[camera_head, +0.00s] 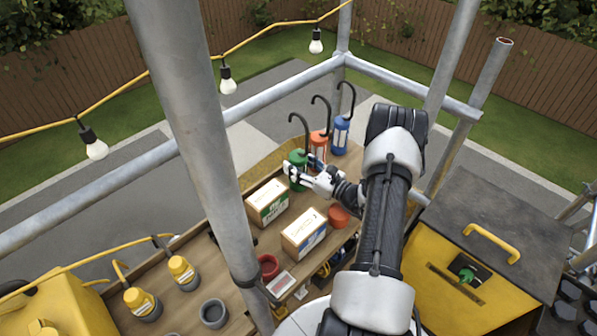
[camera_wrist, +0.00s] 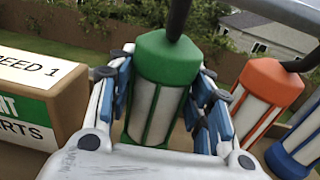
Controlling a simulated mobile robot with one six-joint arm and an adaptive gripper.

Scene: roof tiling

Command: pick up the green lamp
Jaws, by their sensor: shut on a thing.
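The green lamp (camera_head: 298,160) has a black hook on top and stands at the left of a row of three lamps on the wooden bench. In the wrist view the green lamp (camera_wrist: 166,75) is upright between both fingers, with its green cap and pale panels showing. My gripper (camera_wrist: 166,98) is shut on its body from both sides.
The orange lamp (camera_head: 318,146) and blue lamp (camera_head: 340,134) stand close to the right. A white box with a green label (camera_head: 267,203) and another with a blue label (camera_head: 305,233) stand nearby. A scaffold pole (camera_head: 195,120) crosses in front.

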